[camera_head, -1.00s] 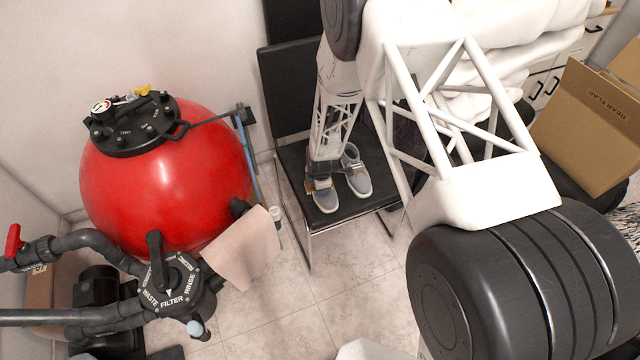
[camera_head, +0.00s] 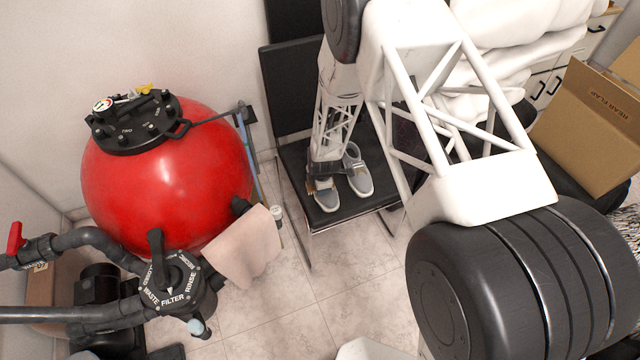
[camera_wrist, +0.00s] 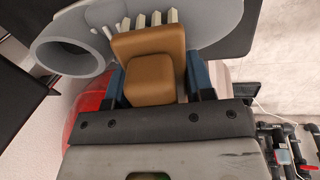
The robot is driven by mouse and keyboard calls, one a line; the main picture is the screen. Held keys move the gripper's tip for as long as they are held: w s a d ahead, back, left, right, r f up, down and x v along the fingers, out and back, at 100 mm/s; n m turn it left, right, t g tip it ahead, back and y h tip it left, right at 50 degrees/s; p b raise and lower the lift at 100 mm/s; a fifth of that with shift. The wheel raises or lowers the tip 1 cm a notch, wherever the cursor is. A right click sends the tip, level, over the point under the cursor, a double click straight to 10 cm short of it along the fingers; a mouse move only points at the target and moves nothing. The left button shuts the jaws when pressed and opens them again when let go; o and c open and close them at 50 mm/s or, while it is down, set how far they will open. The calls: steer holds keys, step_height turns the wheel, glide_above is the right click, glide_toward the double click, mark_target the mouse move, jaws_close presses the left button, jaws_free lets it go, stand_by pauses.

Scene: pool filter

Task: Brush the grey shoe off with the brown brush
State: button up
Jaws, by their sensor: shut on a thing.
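The grey shoes sit side by side on the black chair seat (camera_head: 338,218) in the head view. The left shoe (camera_head: 326,198) is partly covered by my gripper (camera_head: 324,174); the right shoe (camera_head: 358,178) shows more fully. In the wrist view my gripper (camera_wrist: 155,85) is shut on the brown brush (camera_wrist: 150,45), its blue fingers on either side of the block. Pale bristles (camera_wrist: 150,18) point away from the gripper, at a grey shoe (camera_wrist: 200,15). I cannot tell whether they touch it. The shoe's round opening (camera_wrist: 68,55) shows at left.
A red filter tank (camera_head: 165,175) with black pipes and a valve stands left of the chair. A pinkish cloth (camera_head: 243,250) hangs by it. A cardboard box (camera_head: 590,125) is at the right. Tiled floor in front of the chair is clear.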

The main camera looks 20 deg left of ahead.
steer(key=shift+f, duration=0.2)
steer(key=o, duration=1)
steer(key=c, duration=0.3)
steer(key=shift+c, duration=0.2)
steer(key=shift+r, duration=0.25)
steer(key=shift+c, duration=0.3)
steer(key=c, duration=0.7)
steer(key=shift+w+d, duration=0.75)
steer(key=shift+d, duration=0.2)
